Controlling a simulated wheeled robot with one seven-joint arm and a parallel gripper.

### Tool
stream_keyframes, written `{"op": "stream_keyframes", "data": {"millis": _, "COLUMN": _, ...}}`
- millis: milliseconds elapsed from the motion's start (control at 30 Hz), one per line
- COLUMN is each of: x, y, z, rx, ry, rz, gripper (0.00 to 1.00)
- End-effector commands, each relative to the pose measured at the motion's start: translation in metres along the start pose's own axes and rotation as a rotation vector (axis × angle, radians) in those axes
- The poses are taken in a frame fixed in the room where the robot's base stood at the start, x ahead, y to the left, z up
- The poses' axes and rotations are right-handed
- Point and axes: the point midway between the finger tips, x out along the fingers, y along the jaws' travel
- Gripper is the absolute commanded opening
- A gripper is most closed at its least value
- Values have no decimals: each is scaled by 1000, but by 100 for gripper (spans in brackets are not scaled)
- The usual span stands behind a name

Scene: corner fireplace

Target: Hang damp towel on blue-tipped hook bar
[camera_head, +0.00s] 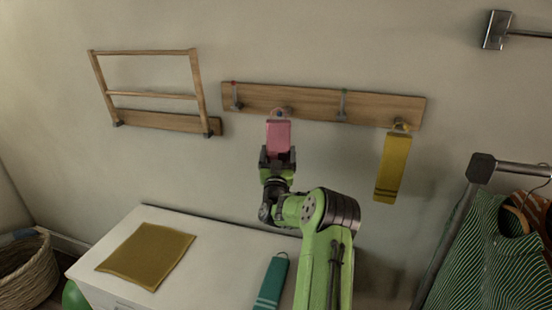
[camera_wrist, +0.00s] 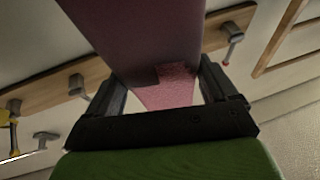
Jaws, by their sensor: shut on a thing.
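A pink towel (camera_head: 279,137) hangs upright in front of the wooden hook bar (camera_head: 315,106) on the wall. My gripper (camera_head: 278,155) is below the bar and shut on the towel's lower part. A blue-tipped hook (camera_head: 280,114) shows right at the towel's top edge; I cannot tell whether the towel's loop is around it or only beside it. In the wrist view the pink towel (camera_wrist: 165,90) fills the space between my fingers and hides the blue-tipped hook. The red-tipped hook (camera_wrist: 231,42) shows to the right of it.
A yellow towel (camera_head: 392,167) hangs at the bar's right end. A wooden rack (camera_head: 152,95) is on the wall at left. Below, a white cabinet (camera_head: 210,245) bears a mustard cloth (camera_head: 147,255) and a teal towel (camera_head: 271,284). A clothes rail (camera_head: 481,168) stands at right.

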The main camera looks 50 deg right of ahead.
Motion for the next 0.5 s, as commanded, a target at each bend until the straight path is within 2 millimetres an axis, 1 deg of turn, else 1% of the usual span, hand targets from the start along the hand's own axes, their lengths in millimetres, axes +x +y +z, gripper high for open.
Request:
{"op": "stream_keyframes", "data": {"millis": 267, "x": 20, "y": 5, "z": 8, "rx": 0, "ry": 2, "rz": 1, "gripper": 49}}
{"op": "stream_keyframes", "data": {"millis": 500, "x": 34, "y": 8, "z": 23, "rx": 0, "ry": 1, "rz": -1, "gripper": 49}}
